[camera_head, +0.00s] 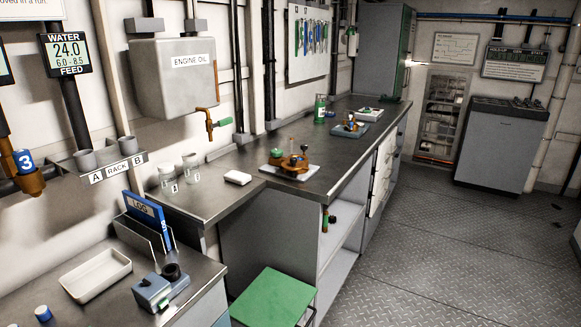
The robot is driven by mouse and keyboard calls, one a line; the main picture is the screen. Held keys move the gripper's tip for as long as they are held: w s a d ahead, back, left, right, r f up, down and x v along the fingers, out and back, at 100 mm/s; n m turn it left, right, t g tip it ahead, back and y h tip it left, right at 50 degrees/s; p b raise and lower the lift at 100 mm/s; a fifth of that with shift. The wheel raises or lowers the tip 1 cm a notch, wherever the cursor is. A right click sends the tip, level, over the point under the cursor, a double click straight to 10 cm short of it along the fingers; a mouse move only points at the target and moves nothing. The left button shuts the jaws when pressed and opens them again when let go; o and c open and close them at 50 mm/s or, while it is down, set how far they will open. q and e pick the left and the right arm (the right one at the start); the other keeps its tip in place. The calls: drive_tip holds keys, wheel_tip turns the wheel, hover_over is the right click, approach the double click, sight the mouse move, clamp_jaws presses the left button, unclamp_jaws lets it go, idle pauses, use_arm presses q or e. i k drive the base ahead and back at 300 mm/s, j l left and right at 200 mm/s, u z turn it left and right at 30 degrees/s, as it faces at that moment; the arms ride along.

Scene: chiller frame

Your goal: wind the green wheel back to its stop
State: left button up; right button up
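I cannot make out a green wheel in the head view. Neither of my grippers is in view.
A white tray (95,277) lies front left. The chequered floor (430,250) is clear.

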sight(276, 153)
drive_tip(key=i+l+u, duration=0.1)
drive_tip(key=i+l, duration=0.2)
drive_tip(key=i+l+u, duration=0.1)
drive_tip(key=i+l, duration=0.15)
drive_tip(key=l, duration=0.25)
drive_tip(key=i+l+u, duration=0.1)
drive_tip(key=i+l, duration=0.2)
drive_tip(key=l, duration=0.15)
